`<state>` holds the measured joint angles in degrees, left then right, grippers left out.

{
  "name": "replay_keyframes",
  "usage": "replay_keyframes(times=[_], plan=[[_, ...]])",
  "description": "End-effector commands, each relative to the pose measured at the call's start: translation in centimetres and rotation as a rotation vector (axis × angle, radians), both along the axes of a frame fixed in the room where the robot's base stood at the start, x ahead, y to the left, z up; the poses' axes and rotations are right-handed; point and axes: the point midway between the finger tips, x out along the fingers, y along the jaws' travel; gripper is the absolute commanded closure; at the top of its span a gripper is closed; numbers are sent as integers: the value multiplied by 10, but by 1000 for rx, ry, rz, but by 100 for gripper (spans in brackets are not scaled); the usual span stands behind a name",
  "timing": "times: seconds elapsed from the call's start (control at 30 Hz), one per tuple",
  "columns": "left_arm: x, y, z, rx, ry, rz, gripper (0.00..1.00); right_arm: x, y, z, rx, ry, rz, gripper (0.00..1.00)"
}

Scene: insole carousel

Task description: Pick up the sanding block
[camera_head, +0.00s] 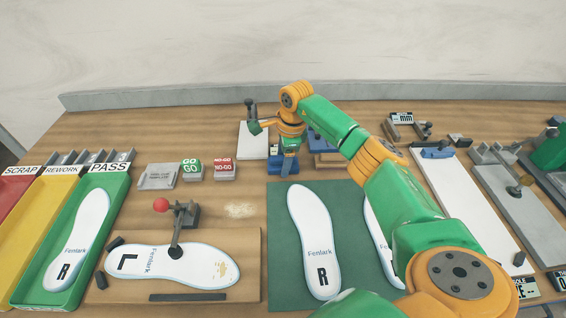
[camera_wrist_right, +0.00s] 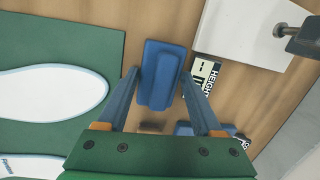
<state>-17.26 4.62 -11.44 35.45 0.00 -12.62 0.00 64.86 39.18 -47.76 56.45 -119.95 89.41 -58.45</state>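The sanding block is a blue block with a raised ridge along its top (camera_wrist_right: 160,75). It lies on the wooden table beside the green mat in the right wrist view. In the head view it shows as a small blue piece (camera_head: 274,164), partly hidden by my right gripper (camera_head: 288,168). In the right wrist view my right gripper (camera_wrist_right: 160,73) is open. Its two blue-grey fingers point down at the block, one tip near each long side. I cannot tell whether they touch it or how high they are. My left gripper is not in view.
A white plate (camera_head: 253,141) with a dark post stands just behind the gripper. A HEIGHT label (camera_wrist_right: 205,72) is close to one finger. The green mat (camera_head: 278,240) holds insoles in front. A blue stand (camera_head: 324,158) is close on the right.

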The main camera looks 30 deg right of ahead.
Motion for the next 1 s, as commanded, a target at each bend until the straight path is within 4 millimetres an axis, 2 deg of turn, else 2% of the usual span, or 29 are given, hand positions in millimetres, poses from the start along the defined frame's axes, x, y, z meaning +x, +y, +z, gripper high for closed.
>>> replay_keyframes(times=[0.03,0.2,0.47,0.57,0.63,0.87,1.0], plan=[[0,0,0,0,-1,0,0,0,0,0,0,0,0,56],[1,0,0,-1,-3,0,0,0,0,0,0,0,0,100],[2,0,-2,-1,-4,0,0,0,0,3,0,-2,0,100],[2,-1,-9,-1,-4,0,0,1,0,13,-1,-5,0,100],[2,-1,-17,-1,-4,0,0,2,0,27,0,-8,1,100],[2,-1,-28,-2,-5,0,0,-9,50,89,-2,-9,8,100],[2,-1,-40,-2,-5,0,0,-18,93,107,-2,-6,9,100]])
